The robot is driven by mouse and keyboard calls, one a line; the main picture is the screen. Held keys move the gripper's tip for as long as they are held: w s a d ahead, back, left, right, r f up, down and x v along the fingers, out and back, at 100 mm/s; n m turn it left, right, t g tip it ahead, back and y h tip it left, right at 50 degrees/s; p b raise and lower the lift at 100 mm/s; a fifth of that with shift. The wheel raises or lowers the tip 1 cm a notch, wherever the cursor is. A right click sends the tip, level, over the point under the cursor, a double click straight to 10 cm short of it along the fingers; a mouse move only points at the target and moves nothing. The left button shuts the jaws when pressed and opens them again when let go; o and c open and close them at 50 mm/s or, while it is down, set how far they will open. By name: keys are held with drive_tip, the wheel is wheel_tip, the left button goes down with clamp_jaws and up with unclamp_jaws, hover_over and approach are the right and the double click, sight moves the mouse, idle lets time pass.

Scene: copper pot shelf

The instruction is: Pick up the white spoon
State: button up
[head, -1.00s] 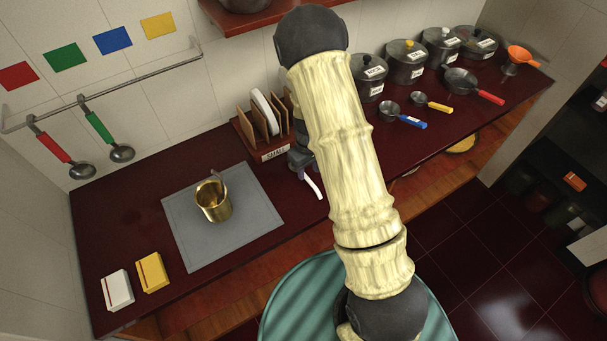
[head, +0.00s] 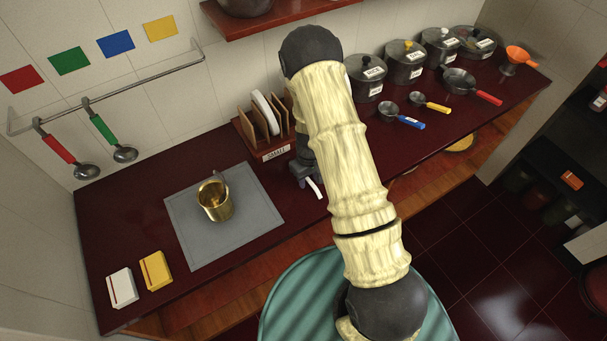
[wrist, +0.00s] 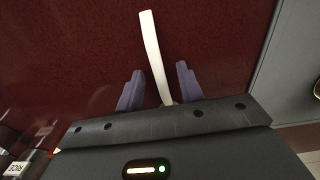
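The white spoon shows as a long pale handle (wrist: 152,50) in the wrist view, lying over the dark red counter. Its near end passes between my fingers and is hidden behind the gripper body. In the head view, a short piece of the white handle (head: 314,187) shows beside my gripper, near the counter's front edge. My gripper (wrist: 159,72) is open, with one finger on each side of the handle and gaps visible on both sides. In the head view my gripper (head: 304,170) is partly hidden behind my arm.
A rack with boards (head: 262,134) stands just left of my gripper. A brass pot (head: 215,203) sits on a grey mat (head: 257,219). Measuring cups (head: 388,111), lidded pots (head: 368,83) and a red-handled pan (head: 460,80) are to the right. A shelf (head: 280,14) hangs above.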

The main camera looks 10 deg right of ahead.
sight(309, 180)
drive_tip(key=shift+c, duration=0.3)
clamp_jaws()
drive_tip(key=shift+r, duration=0.15)
wheel_tip(309, 180, up, 10)
drive_tip(key=b, duration=0.2)
idle(0.4)
drive_tip(key=shift+f, duration=0.3)
idle(0.3)
